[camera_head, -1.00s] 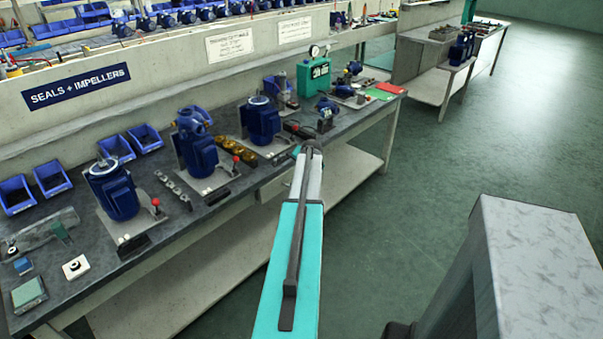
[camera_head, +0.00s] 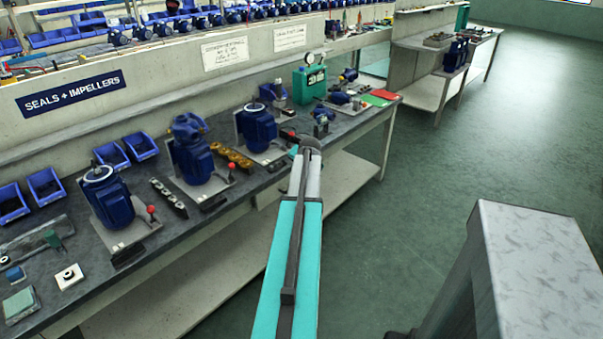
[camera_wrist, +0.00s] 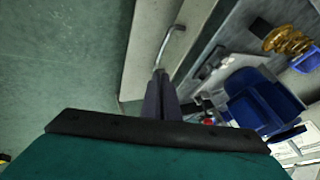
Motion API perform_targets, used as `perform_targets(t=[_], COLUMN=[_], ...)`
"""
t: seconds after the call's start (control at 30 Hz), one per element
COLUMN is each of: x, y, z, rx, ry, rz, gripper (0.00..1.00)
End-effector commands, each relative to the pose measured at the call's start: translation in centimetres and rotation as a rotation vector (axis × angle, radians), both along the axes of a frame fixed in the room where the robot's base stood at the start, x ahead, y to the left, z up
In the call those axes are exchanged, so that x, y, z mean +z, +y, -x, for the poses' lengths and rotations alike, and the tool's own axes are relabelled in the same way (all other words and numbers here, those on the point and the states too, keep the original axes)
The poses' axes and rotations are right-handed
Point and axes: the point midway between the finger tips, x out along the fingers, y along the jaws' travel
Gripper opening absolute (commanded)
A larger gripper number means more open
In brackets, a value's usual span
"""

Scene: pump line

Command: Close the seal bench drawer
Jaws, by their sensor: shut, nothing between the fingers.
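The seal bench (camera_head: 225,215) has a dark top and stands under a "SEALS + IMPELLERS" sign (camera_head: 70,93). In the wrist view, a pale drawer front (camera_wrist: 143,50) with a curved metal handle (camera_wrist: 172,42) shows beside the dark bench edge. My gripper (camera_wrist: 160,78) is shut and empty. Its fingertips are close to the drawer front, near one end of the handle; I cannot tell whether they touch. How far the drawer stands out is unclear. In the head view my arm covers most of the drawer area, and the fingers are hidden.
Blue pumps (camera_head: 108,200) stand along the bench top, with blue bins (camera_head: 45,186) behind. A green gauge unit (camera_head: 310,82) is at the far end. A pale lower shelf (camera_head: 340,195) runs under the bench.

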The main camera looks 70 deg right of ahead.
Motion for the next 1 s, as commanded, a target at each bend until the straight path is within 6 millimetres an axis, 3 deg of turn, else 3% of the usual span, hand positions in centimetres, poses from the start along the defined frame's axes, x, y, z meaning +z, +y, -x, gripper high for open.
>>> perform_targets(t=[0.1,0.43,1.0], x=[0.0,1.0,8.7], y=[0.0,-1.3,-6.6], z=[0.0,-0.3,-1.6], rx=[0.006,0.155,0.443], ry=[0.004,0.097,0.394], rz=[0.002,0.127,0.701], gripper=[0.17,0.17,0.17])
